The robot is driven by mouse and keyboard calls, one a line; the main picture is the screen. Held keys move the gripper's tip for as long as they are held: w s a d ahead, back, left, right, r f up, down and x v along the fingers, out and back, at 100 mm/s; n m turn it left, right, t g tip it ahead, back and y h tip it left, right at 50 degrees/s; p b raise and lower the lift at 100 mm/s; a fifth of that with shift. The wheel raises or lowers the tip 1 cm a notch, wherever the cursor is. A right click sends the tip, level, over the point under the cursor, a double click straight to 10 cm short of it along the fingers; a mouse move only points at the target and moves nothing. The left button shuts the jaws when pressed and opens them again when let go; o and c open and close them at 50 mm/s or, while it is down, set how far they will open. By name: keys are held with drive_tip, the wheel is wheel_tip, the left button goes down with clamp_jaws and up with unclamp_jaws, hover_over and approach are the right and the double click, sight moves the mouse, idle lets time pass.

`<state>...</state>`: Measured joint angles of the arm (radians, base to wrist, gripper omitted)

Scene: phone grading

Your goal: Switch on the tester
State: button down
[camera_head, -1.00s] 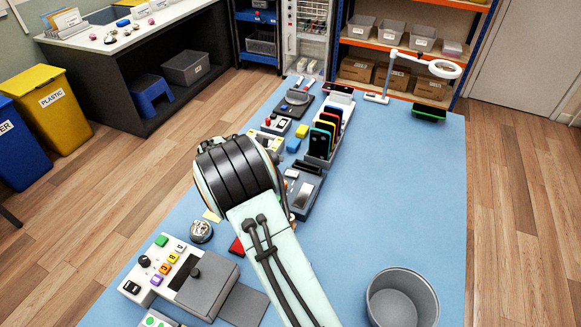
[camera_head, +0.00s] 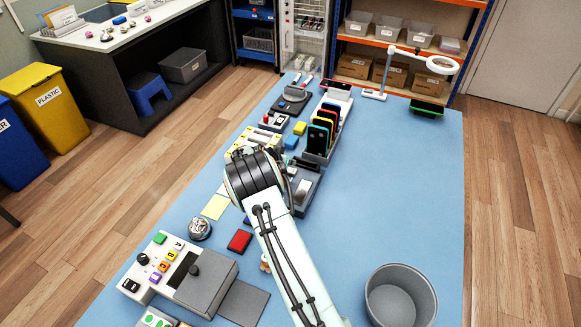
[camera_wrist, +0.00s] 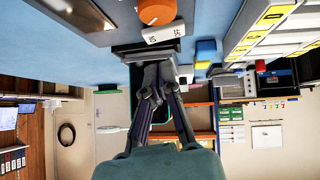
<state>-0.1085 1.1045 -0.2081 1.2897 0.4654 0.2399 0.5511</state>
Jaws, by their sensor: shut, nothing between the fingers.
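No readable label in view says tester, so I cannot tell for sure which device it is. A white and grey unit (camera_head: 207,285) with coloured buttons, a black knob and a black rocker switch (camera_head: 131,286) stands at the lower left of the head view. A smaller dark grey device (camera_head: 304,188) lies beside my arm's wrist, partly covered. My gripper (camera_wrist: 154,88) is shut and empty in the wrist view, its fingers in front of a dark object. An orange round part (camera_wrist: 157,12) and a white labelled piece (camera_wrist: 163,33) are close by. In the head view my arm hides the fingers.
Coloured phones (camera_head: 323,128) stand in a rack behind my wrist. A red block (camera_head: 239,240), a round metal object (camera_head: 199,228) and a yellow note (camera_head: 215,206) lie at the left. A grey bin (camera_head: 401,297) stands at the lower right.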

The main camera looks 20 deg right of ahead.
sight(293, 170)
drive_tip(key=shift+s+d+f, duration=0.1)
drive_tip(key=shift+s+f, duration=0.05)
drive_tip(key=shift+f, duration=0.9)
drive_tip(key=shift+s+d+f, duration=0.1)
drive_tip(key=shift+s+f, duration=0.05)
drive_tip(key=shift+f, duration=0.3)
